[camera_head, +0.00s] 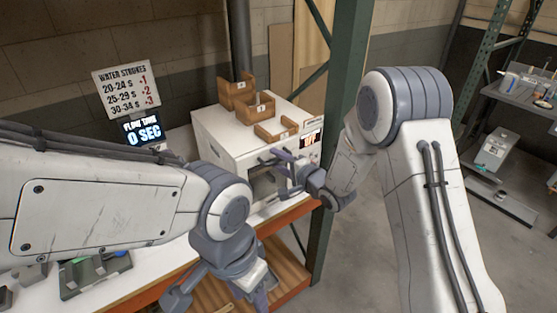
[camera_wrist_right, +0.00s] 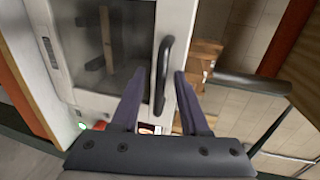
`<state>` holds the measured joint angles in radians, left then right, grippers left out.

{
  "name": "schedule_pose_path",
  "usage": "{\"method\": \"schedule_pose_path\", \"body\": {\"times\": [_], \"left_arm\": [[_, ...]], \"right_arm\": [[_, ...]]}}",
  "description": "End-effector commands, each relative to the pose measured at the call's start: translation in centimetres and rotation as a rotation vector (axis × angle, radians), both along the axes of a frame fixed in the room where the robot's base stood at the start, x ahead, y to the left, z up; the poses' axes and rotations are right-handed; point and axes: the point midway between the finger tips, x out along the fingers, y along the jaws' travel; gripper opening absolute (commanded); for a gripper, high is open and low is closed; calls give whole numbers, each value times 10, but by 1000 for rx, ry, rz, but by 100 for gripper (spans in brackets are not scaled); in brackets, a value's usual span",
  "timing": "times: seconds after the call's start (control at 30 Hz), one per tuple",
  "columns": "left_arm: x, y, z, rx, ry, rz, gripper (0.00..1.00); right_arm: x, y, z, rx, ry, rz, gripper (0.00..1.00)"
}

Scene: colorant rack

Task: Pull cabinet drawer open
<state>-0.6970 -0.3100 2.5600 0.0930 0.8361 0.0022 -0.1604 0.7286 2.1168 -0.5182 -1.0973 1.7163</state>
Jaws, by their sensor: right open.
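The white cabinet (camera_head: 226,138) stands on the bench in the middle of the head view, with a dark window in its front. Its black curved bar handle (camera_wrist_right: 163,72) shows in the right wrist view beside the dark window (camera_wrist_right: 105,45). My right gripper (camera_head: 275,168) is at the cabinet's front. In the right wrist view its two purple fingers (camera_wrist_right: 161,80) are open, one on each side of the handle; contact cannot be told. My left gripper (camera_head: 222,290) hangs low at the bottom edge of the head view, its fingertips cut off.
Numbered brown boxes (camera_head: 238,90) sit on the cabinet. A score sign (camera_head: 126,88) and a blue timer display (camera_head: 142,132) stand to its left. A green post (camera_head: 343,110) rises close to my right arm. A shelf (camera_head: 520,95) stands at the far right, beyond open floor.

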Motion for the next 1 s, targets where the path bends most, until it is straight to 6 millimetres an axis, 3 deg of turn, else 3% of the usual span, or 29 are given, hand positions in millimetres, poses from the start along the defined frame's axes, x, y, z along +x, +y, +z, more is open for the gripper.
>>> {"method": "schedule_pose_path", "body": {"times": [0.03,0.1,0.13,1.0], "left_arm": [[0,0,0,0,0,0,50],[0,0,0,0,0,0,50],[0,0,0,0,0,0,50],[0,0,0,0,0,0,50]], "right_arm": [[0,0,0,0,0,0,33],[0,0,0,0,0,0,6],[0,0,0,0,0,0,0],[0,0,0,-1,1,0,0]]}}
